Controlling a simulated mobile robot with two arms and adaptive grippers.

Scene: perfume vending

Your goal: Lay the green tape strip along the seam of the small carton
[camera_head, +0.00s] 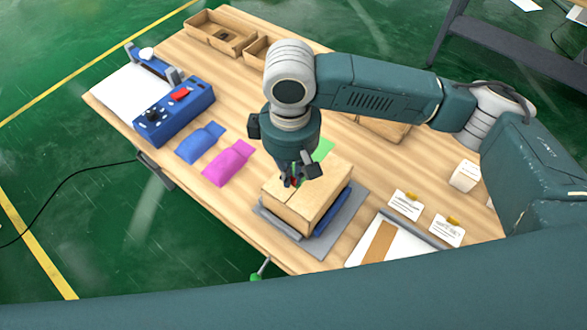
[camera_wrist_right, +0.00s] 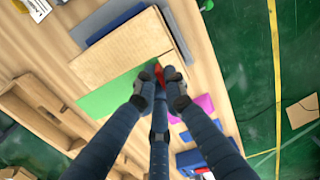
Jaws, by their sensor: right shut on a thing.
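The small carton (camera_head: 308,203) is a closed brown box in the middle front of the table, with a seam line on its top. In the right wrist view the carton (camera_wrist_right: 120,50) fills the upper middle. The green tape strip (camera_head: 323,150) shows behind my right gripper (camera_head: 297,178), at the carton's far edge. In the right wrist view the strip (camera_wrist_right: 112,96) runs along the carton's edge to my fingertips (camera_wrist_right: 160,76), which are shut on its end beside a small red patch. The fingers hide part of the strip. My left gripper is not in view.
The carton rests on a grey and blue stand (camera_head: 345,222). Blue (camera_head: 198,143) and magenta (camera_head: 229,162) pieces lie to its left, near a blue device (camera_head: 175,110). Open boxes (camera_head: 218,35) stand at the back. Cards (camera_head: 405,205) and a white box (camera_head: 465,176) are at the right.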

